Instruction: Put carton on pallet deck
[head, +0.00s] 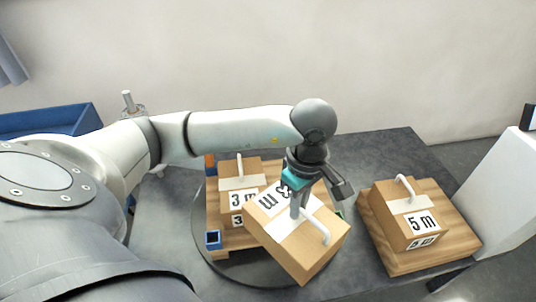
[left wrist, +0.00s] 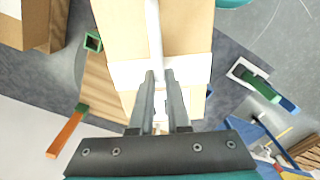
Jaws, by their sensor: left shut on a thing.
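My left gripper (head: 298,212) is shut on the white handle of a brown carton (head: 312,255) with a white band and a partly covered black label. In the left wrist view the fingertips (left wrist: 160,78) pinch the handle over the carton (left wrist: 185,35). The carton is turned askew, over the front right of a wooden pallet deck (head: 236,240), hiding much of it. I cannot tell whether it touches the deck. A carton marked 3 m (head: 236,174) sits on the deck's back left. My right gripper is not in view.
The deck lies on a dark round plate (head: 205,262) on a grey table. A blue corner socket (head: 213,240) and orange post (head: 210,164) stand at its edges. A carton marked 5 m (head: 408,222) sits on a wooden board (head: 462,240) at right. A blue bin (head: 50,120) is far left.

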